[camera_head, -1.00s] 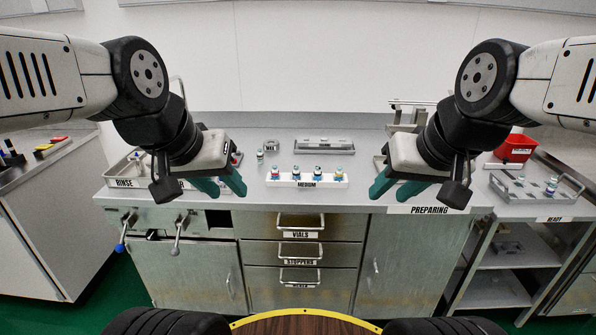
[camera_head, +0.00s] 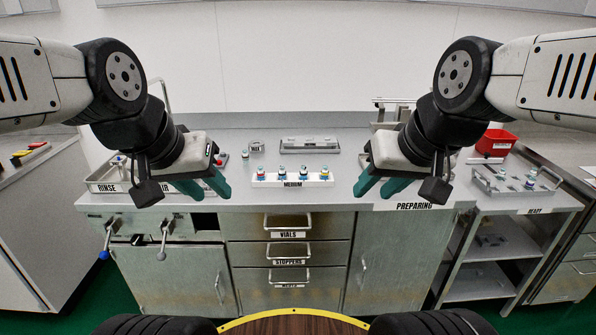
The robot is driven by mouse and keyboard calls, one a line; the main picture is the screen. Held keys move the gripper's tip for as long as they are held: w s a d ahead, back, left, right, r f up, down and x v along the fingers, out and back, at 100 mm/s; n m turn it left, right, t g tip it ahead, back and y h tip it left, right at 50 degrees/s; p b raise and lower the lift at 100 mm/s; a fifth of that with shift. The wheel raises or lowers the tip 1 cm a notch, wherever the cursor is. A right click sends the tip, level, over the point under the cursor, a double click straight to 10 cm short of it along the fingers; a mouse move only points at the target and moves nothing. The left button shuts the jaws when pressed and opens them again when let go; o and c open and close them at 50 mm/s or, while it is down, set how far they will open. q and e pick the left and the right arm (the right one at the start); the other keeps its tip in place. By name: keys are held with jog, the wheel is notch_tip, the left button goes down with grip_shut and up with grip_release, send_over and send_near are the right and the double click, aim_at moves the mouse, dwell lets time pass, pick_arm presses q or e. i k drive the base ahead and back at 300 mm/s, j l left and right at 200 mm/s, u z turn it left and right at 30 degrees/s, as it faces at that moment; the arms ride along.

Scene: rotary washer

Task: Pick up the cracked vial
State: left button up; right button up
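Several small vials with coloured caps stand in the white MEDIUM rack (camera_head: 262,183) on the bench. A single vial (camera_head: 245,154) stands behind the rack to its left. More vials (camera_head: 530,182) are on the READY tray at the right. They are too small to tell which one is cracked. My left gripper (camera_head: 203,190) is open and empty, left of the rack. My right gripper (camera_head: 380,190) is open and empty, right of the rack. Both have teal fingers and touch no vial.
The RINSE tray (camera_head: 93,187) is at the bench's left, partly hidden by my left arm. A grey tray (camera_head: 310,150) lies behind the rack. A red bin (camera_head: 496,142) stands at the right. Drawers (camera_head: 288,228) are below. The bench front between my grippers is clear.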

aim_at(282, 173)
jog(key=u, duration=1.05)
jog(key=z, duration=1.25)
jog(key=i+j+z, duration=0.1)
jog(key=j+z, duration=0.7)
jog(key=z, duration=0.15)
jog(key=j+z, duration=0.1)
jog(key=j, duration=0.4)
jog(key=k+j+z, duration=0.1)
jog(key=j, duration=0.4)
jog(key=k+j, duration=0.1)
jog(key=j, duration=0.4)
jog(key=j+z, duration=0.15)
jog(key=j, duration=0.4)
jog(key=k, duration=0.05)
